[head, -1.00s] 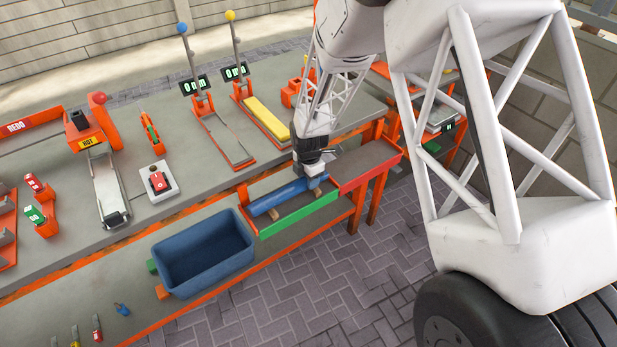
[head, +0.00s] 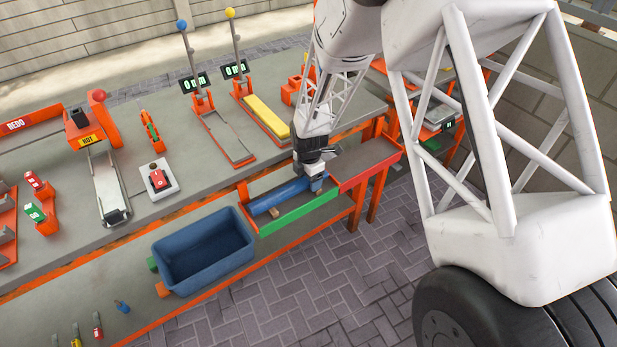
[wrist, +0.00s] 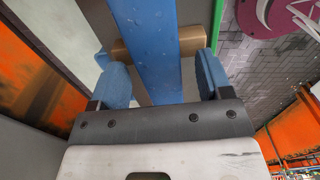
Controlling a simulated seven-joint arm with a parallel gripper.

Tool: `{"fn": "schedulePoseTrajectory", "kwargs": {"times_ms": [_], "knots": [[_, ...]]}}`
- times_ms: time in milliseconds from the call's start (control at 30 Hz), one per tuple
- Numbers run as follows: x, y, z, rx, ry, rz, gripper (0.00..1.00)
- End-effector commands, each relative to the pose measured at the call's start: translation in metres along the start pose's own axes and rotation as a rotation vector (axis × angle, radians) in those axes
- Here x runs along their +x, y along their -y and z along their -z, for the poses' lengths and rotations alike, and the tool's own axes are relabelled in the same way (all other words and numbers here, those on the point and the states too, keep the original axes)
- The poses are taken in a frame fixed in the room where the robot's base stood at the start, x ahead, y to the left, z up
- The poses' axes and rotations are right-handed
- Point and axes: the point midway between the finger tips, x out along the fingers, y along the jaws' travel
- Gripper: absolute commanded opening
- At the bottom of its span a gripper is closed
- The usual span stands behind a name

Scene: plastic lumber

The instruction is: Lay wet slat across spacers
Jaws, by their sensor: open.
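The blue slat (head: 276,197) lies lengthwise in the green-fronted tray (head: 300,218). A tan wooden spacer (head: 274,212) shows under its left part. In the wrist view the slat (wrist: 150,45) crosses over a wooden spacer (wrist: 194,38), which sticks out on both sides. My gripper (head: 312,183) is at the right end of the slat. In the wrist view its two blue fingers (wrist: 161,78) are open, one on each side of the slat, with a gap on both sides. The slat's near end is hidden by the gripper body.
A red-fronted tray section (head: 372,165) adjoins on the right. A dark blue bin (head: 205,250) stands to the left on the lower shelf. Behind are a yellow slat (head: 265,117) on a gauge stand and an empty gauge stand (head: 228,138). Open paving lies in front.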

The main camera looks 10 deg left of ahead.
Motion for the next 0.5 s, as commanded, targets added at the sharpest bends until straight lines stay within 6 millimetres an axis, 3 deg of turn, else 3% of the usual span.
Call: {"fn": "schedulePoseTrajectory", "kwargs": {"times_ms": [267, 500], "knots": [[-0.008, 0.000, 0.000, 0.000, 0.000, -0.001, 0.72], [-0.033, -0.001, 0.000, 0.000, 0.001, -0.003, 0.72]]}}
